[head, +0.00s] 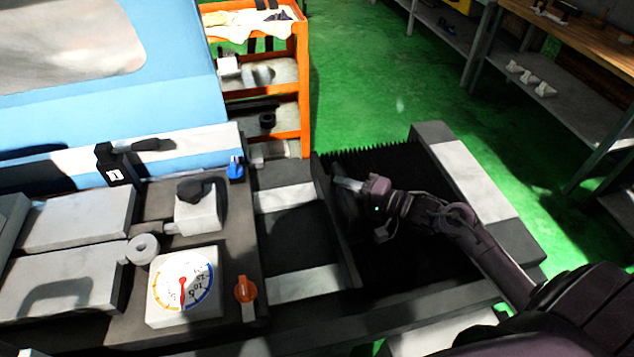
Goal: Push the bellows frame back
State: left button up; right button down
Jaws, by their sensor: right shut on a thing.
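The bellows frame (343,250) is a dark upright plate at the left end of the black pleated bellows (400,160), right of centre in the head view. My right gripper (347,184) reaches in from the right over the bellows. Its fingers are shut at the frame's right side, near its far end. The exact part of the frame between the fingers is dark and hard to make out. My right arm covers part of the bellows. My left gripper is not in view.
Left of the frame, a dark gap with pale rails (300,282) lies open. Beyond it are the grinder table with a dial gauge (184,284), an orange knob (245,289) and a blue knob (235,168). An orange cart (304,90) stands behind; shelves (560,100) stand at the right.

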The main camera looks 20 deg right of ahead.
jog(key=shift+s+d, duration=0.15)
jog(key=shift+d, duration=0.6)
jog(key=shift+s+d, duration=0.1)
jog(key=shift+d, duration=0.65)
jog(key=c, duration=1.2)
grip_release()
jog(key=shift+s, duration=0.15)
jog(key=shift+s+d, duration=0.1)
jog(key=shift+s, duration=0.15)
jog(key=v, duration=0.7)
jog(key=shift+r+b, duration=0.1)
jog(key=shift+b, duration=0.3)
